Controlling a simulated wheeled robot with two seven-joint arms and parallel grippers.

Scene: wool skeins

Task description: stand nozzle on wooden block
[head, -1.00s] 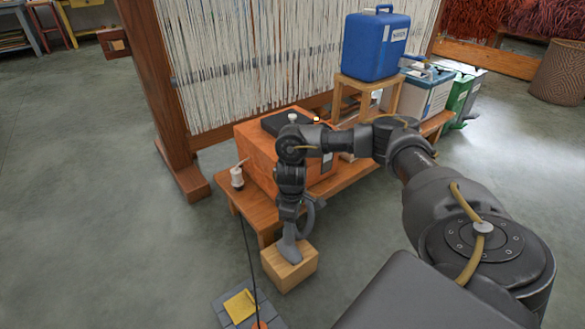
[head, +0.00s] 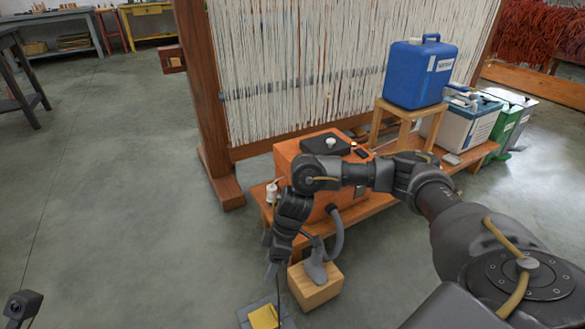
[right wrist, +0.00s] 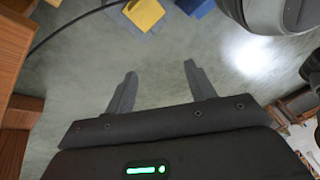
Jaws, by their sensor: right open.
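The grey nozzle (head: 315,266) stands on top of the wooden block (head: 318,292) in the head view, its wide end down. A grey hose (head: 336,235) runs up from it towards the orange box. My right gripper (head: 273,272) hangs pointing down, just left of the block and apart from the nozzle. In the right wrist view its two fingers (right wrist: 158,88) are spread, with only bare floor between them. My left gripper does not show; only a dark part of my left arm is at the lower left corner of the head view.
The orange box (head: 290,158) sits on a low wooden bench (head: 376,205), with a white spool (head: 271,194) beside it. A blue canister (head: 418,75) stands on a small stool behind. A yellow cloth (head: 264,317) lies on a grey-blue mat below the gripper. Floor at left is clear.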

